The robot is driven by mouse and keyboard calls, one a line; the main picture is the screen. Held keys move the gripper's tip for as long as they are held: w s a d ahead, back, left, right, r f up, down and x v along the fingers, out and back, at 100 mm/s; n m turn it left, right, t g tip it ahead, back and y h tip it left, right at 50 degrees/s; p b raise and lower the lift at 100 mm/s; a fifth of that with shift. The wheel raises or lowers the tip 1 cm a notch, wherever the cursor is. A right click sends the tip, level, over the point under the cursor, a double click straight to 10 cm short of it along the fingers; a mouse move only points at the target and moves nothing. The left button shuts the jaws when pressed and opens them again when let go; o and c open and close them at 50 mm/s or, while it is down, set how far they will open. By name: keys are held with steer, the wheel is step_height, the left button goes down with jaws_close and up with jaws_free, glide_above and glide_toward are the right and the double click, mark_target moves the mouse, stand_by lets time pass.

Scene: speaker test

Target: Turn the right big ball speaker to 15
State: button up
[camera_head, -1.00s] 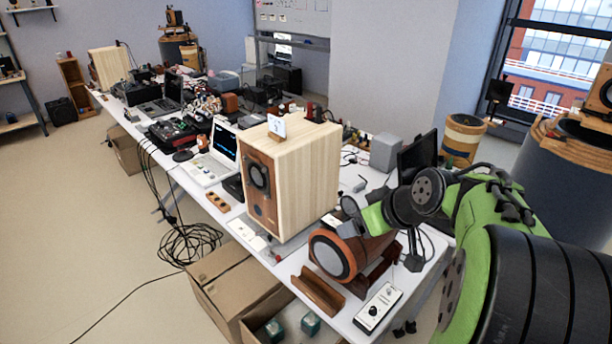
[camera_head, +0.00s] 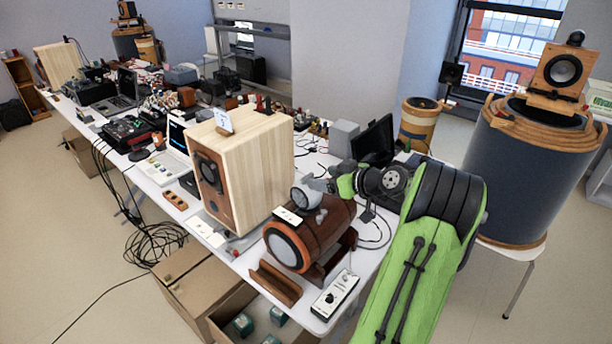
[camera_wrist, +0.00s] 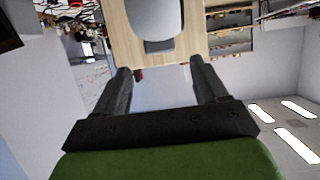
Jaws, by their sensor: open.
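A small white-grey ball speaker (camera_head: 304,196) with a grey round front sits on top of a brown barrel-shaped speaker (camera_head: 325,222) near the table's right end. A small white card (camera_head: 288,215) lies beside it. I cannot tell any scale or reading on the ball. My gripper (camera_head: 322,184) is just behind and right of the ball; its fingertips are small and partly hidden in the head view. In the wrist view my gripper (camera_wrist: 160,67) has its fingers wide apart with nothing between them. A pale grey rounded shape (camera_wrist: 156,22) lies beyond the fingertips, before pale wood.
A tall pale wooden speaker (camera_head: 255,170) stands left of the barrel. A white knob box (camera_head: 336,294) and a wooden cradle (camera_head: 276,283) lie at the table's front edge. A dark monitor (camera_head: 373,141) stands behind. A large drum (camera_head: 525,170) stands at right.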

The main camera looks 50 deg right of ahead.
mark_target(308, 176)
steer(key=x, duration=0.7)
steer(key=shift+w+f, duration=0.1)
steer(key=shift+w, duration=0.1)
steer(key=shift+a, duration=0.1)
steer(key=c, duration=1)
steer(key=shift+o, duration=0.2)
steer(key=m+h+b, duration=0.1)
steer(key=b, duration=0.2)
steer(key=shift+f+h, duration=0.15)
steer(key=shift+h, duration=0.15)
steer(key=shift+m+h+b, duration=0.4)
steer(key=shift+m+b, duration=0.05)
steer(key=shift+m, duration=0.05)
steer(key=shift+r, duration=0.2)
steer(key=o, duration=1)
steer(key=shift+c, duration=0.2)
